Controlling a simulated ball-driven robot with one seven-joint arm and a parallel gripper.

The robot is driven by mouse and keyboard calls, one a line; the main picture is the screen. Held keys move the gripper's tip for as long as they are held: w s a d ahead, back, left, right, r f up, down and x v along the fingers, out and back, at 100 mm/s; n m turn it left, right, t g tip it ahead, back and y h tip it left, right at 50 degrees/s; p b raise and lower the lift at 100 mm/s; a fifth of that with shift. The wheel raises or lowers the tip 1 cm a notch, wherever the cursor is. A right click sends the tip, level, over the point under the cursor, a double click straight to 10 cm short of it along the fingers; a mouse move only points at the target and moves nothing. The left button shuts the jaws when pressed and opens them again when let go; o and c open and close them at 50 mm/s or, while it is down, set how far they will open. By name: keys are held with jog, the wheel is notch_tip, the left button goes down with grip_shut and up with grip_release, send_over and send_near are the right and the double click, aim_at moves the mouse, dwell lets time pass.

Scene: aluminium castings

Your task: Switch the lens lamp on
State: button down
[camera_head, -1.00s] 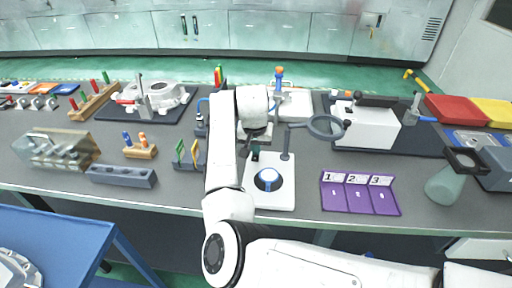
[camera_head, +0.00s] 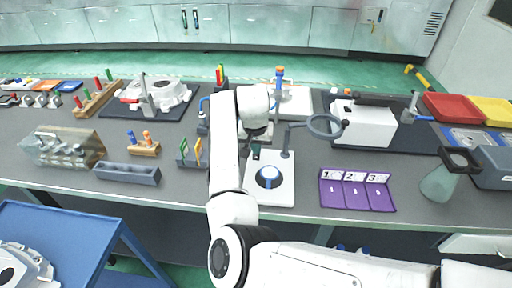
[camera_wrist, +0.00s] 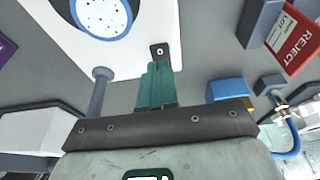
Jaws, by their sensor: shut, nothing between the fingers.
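The lens lamp has a round dark-rimmed lens (camera_head: 324,126) on an arm and a post (camera_head: 287,148). The post stands on a white base plate (camera_head: 283,196), which also shows in the wrist view (camera_wrist: 150,20). A blue-rimmed disc (camera_head: 268,177) with a pale centre sits on the base; it is speckled in the wrist view (camera_wrist: 103,15). A small black switch piece (camera_wrist: 160,50) with a pale round spot lies on the base right at my fingertips. My gripper (camera_wrist: 158,66) is shut and empty, its green fingers together. I cannot tell whether they touch the switch piece.
A stand with green and yellow tags (camera_head: 190,154) is left of my arm. A purple numbered mat (camera_head: 357,190) lies right of the base. A white box machine (camera_head: 365,125) stands behind it. A red REJECT block (camera_wrist: 293,40) and a blue-topped block (camera_wrist: 228,90) are close to my gripper.

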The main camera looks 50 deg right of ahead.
jog(key=s+a+v, duration=0.1)
jog(key=v, duration=1.1)
jog(key=shift+a+f, duration=0.25)
jog(key=s+f+n, duration=0.1)
jog(key=s+f, duration=0.1)
jog(key=s+f+n+t+h, duration=0.1)
jog(key=s+f+n, duration=0.1)
jog(key=s+d+f+n+t+h, duration=0.1)
jog(key=s+f, duration=0.2)
jog(key=shift+n, duration=0.3)
jog(key=s+a+f+n, duration=0.1)
jog(key=s+a+f, duration=0.1)
jog(key=s+a+f+n+y, duration=0.1)
jog(key=s+a+f, duration=0.1)
jog(key=s+a+f+n+t+y, duration=0.1)
jog(key=s+a+f, duration=0.1)
jog(key=a, duration=0.1)
jog(key=shift+s+a+n, duration=0.1)
jog(key=shift+s+n, duration=0.2)
jog(key=shift+s, duration=0.05)
jog(key=s+a+f+n+y, duration=0.2)
jog(key=s+a+f+y, duration=0.1)
jog(key=s+a, duration=0.45)
jog(key=s+f+g, duration=0.4)
jog(key=s+f, duration=0.2)
jog(key=s, duration=0.3)
jog(key=shift+s+d+h, duration=0.25)
jog(key=shift+d+h, duration=0.05)
jog(key=shift+d, duration=0.2)
jog(key=shift+d, duration=0.1)
